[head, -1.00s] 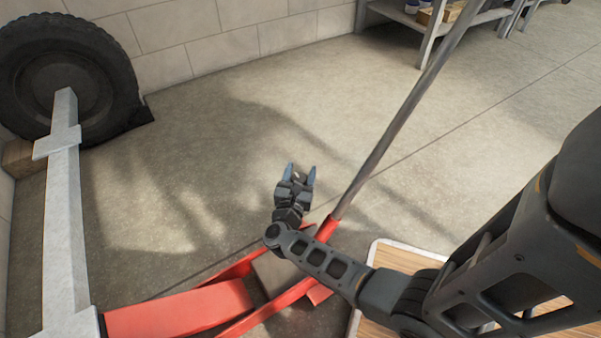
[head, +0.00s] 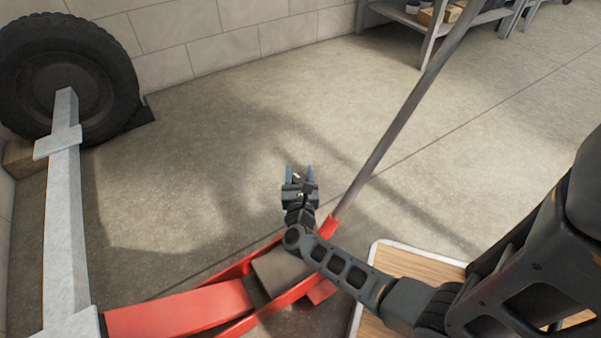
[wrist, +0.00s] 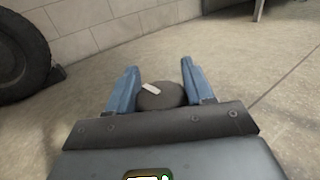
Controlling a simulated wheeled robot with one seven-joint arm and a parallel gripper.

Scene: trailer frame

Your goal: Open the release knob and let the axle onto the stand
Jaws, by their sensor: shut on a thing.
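The release knob (wrist: 160,96) is a dark round disc with a pale pointer mark, between the blue fingers of my gripper (wrist: 156,92) in the wrist view. In the head view my gripper (head: 299,172) is shut on the knob, beside the foot of the jack's grey handle (head: 400,118). The red floor jack (head: 180,312) lies at the bottom. A light grey beam (head: 62,210), perhaps the axle, runs up the left side to a black tyre (head: 68,75). I cannot make out the stand or where the jack meets the beam.
A wood-topped platform with a pale rim (head: 410,262) is at the lower right, under my arm. A metal shelf (head: 440,22) stands by the back wall. The concrete floor between the tyre and the handle is clear.

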